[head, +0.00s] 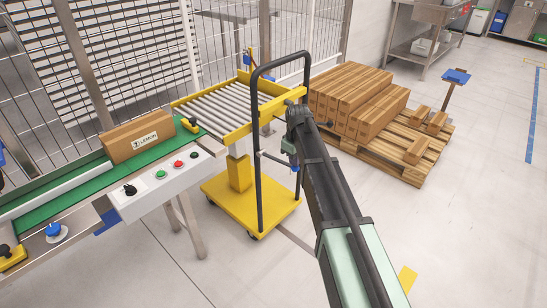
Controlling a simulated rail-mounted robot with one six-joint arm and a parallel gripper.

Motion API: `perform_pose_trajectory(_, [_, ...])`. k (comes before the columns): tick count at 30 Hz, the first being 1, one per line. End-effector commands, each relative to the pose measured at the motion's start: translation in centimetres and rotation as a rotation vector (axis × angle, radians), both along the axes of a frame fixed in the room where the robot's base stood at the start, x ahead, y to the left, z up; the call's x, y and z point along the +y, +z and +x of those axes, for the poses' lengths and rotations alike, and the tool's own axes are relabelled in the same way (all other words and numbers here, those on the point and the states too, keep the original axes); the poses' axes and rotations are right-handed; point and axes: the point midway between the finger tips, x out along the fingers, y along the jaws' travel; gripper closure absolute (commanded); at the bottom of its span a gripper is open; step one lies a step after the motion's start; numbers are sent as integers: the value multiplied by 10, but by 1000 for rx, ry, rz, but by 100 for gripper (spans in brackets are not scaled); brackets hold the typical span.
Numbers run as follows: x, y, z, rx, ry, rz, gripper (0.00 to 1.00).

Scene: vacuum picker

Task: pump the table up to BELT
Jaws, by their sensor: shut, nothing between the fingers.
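The lift table is a yellow cart (238,212) with a roller top (222,104), a yellow column and a tall black push handle (256,150). Its roller top sits by the end of the green conveyor belt (52,207); I cannot tell from this angle whether the two are level. No BELT mark can be read. A thin dark lever (275,161) shows low between the handle's uprights. My gripper (294,166) is shut and empty beside the right upright, near the lever's end; whether it touches the lever is unclear. The arm partly hides this area.
A carton marked LEMON (138,137) stands on the belt. A control box (166,178) with buttons is on the conveyor's side. A wooden pallet (398,165) with several cartons (352,98) lies to the right. Floor at right is clear.

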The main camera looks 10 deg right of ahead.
Motion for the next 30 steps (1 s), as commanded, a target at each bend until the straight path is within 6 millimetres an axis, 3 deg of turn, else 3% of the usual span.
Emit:
perform_pose_trajectory(2, [-1,-9,-2,0,0,0,100])
perform_pose_trajectory(10, [-1,-5,-1,0,0,0,100])
perform_pose_trajectory(15, [0,12,0,0,0,0,100])
perform_pose_trajectory(21, [0,8,0,0,0,0,100])
perform_pose_trajectory(27, [4,30,5,0,0,0,100])
perform_pose_trajectory(30, [4,27,5,0,0,0,100])
